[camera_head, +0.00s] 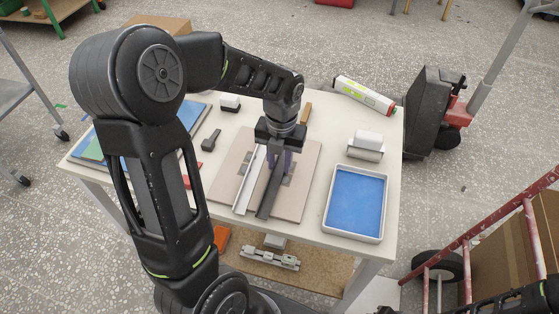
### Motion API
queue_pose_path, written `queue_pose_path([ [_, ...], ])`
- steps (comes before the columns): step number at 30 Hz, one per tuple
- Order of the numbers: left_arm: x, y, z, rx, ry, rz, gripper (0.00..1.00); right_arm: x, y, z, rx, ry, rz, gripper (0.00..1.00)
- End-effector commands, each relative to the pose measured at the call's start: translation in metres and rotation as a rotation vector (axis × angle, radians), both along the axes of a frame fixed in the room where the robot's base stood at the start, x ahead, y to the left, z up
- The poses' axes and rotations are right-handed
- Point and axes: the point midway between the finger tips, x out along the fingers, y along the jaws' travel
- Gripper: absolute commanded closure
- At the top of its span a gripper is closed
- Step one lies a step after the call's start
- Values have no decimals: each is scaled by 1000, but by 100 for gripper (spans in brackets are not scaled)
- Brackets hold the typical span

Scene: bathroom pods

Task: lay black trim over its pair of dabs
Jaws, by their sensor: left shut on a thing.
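My left gripper (281,141) points down over the pinkish-beige board (306,165) on the table. It is shut on the black trim (269,195), a long dark strip that runs toward the near edge of the board. A white trim (247,185) lies to its left, roughly parallel. A grey patch, likely a dab (287,181), shows just right of the black trim. The gripper and trim hide part of the board, so I cannot tell whether the trim touches it or hangs just above. Part of my right arm shows at the bottom right; its gripper is out of view.
A blue-lined tray (327,218) and a white roller-like item (366,146) stand at the right of the table. A white tube (364,95) lies at the back right. A small black-and-white block (230,103) and a dark tool (211,140) lie left of the board.

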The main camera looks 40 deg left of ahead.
Motion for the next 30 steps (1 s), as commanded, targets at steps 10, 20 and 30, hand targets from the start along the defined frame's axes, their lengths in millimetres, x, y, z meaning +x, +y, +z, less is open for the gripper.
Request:
queue_pose_path([
  [10,0,0,-4,0,0,0,100,0,0,-3,0,0,0,64],
  [20,0,0,-6,0,0,0,64,0,0,-4,0,0,0,64],
  [30,0,0,-6,0,0,0,48,0,0,-4,0,0,0,64],
])
